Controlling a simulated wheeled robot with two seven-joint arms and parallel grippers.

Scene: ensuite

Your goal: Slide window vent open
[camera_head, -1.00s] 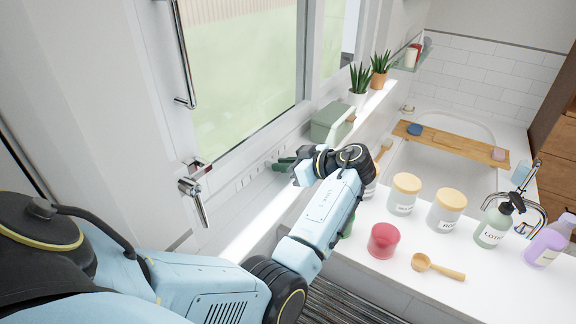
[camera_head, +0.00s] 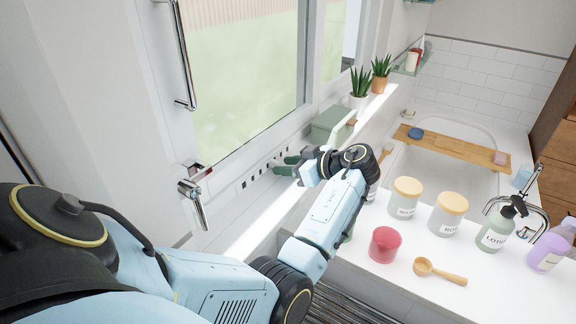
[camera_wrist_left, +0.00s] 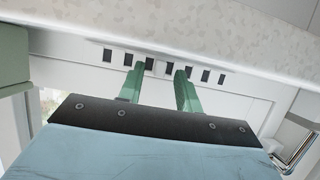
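The window vent (camera_head: 257,176) is a pale strip with a row of small dark slots, low on the frame below the window glass. In the left wrist view the vent (camera_wrist_left: 205,75) runs across the upper middle, its slots showing dark. My left gripper (camera_head: 284,165) has green fingers and reaches to the strip's right part in the head view. In the left wrist view the left gripper (camera_wrist_left: 159,78) has its fingers apart, with a small pale part of the vent between their tips. Contact with it cannot be told. My right gripper is not in view.
A green box (camera_head: 330,124) and potted plants (camera_head: 360,90) stand on the sill just beyond the gripper. A chrome window handle (camera_head: 194,196) is on the left. Jars (camera_head: 405,198), a red cup (camera_head: 385,245) and a wooden scoop (camera_head: 438,271) stand on the counter at right.

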